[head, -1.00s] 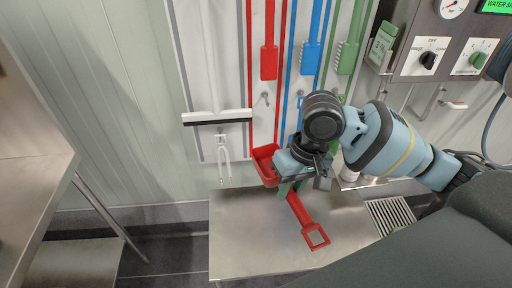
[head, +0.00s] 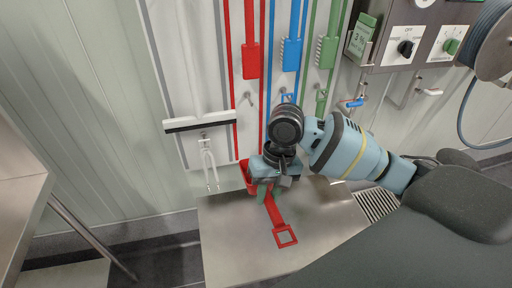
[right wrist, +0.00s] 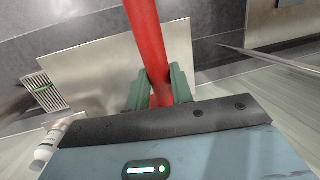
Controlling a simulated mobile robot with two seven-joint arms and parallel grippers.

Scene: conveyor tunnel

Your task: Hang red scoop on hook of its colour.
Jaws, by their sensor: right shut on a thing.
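The red scoop has its red bowl (head: 246,178) at the upper left end. Its handle runs down to a square loop end (head: 285,236). My right gripper (head: 266,190) is shut on the handle just below the bowl and holds it in front of the wall, above the steel table. The right wrist view shows the red handle (right wrist: 150,50) between both green fingers. A bare grey hook (head: 246,98) sits inside the red outline on the wall panel, above the bowl and apart from the scoop. My left gripper is out of view.
A red brush (head: 250,60) hangs above the grey hook. Blue (head: 291,52) and green (head: 327,50) brushes hang to its right, with blue and green items below. A squeegee (head: 199,123) hangs left. The steel table (head: 230,245) looks bare. A control box (head: 425,45) is upper right.

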